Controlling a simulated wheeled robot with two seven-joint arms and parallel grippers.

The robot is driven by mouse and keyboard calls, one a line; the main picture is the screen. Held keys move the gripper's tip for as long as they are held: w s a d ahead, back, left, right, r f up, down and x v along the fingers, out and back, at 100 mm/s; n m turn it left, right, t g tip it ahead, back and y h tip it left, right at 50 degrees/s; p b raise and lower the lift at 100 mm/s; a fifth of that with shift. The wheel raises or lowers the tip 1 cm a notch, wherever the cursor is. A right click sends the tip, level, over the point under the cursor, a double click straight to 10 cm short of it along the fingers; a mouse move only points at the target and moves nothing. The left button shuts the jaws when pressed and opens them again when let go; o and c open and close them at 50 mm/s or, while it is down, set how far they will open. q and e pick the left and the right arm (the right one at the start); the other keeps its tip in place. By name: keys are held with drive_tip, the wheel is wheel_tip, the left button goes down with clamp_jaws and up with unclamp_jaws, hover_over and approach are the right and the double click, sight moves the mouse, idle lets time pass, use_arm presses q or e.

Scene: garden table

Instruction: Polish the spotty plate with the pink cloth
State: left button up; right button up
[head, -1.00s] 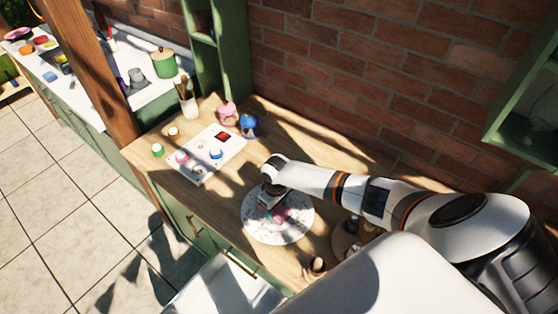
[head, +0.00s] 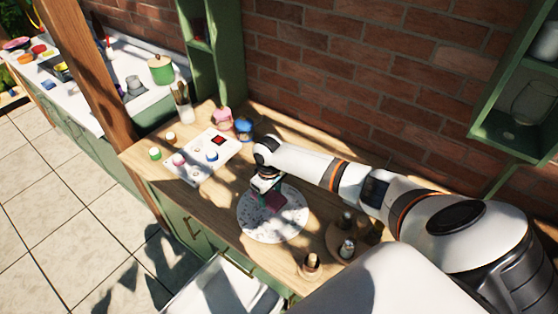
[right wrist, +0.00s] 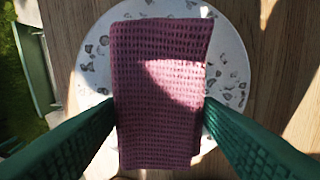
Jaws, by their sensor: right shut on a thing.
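The spotty plate (head: 262,226) is large, round and white with grey spots, and lies on the wooden table. The pink cloth (head: 276,201) is over the plate. In the right wrist view the cloth (right wrist: 160,95) is a waffle-textured piece, partly sunlit, between the green fingers of my right gripper (right wrist: 160,115). The spotty plate (right wrist: 230,75) shows behind it, with dark spots around both sides. My right gripper (head: 268,188) is shut on the cloth; whether the cloth touches the plate is unclear. My left gripper is not in view.
A white board (head: 203,157) with coloured knobs and a red square lies left of the plate. Pink (head: 222,117) and blue (head: 244,127) items stand behind it. A round wooden tray (head: 338,241) with small bottles stands right of the plate, and a small cup (head: 311,264) near the front edge.

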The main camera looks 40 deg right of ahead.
drive_tip(key=shift+r, duration=0.95)
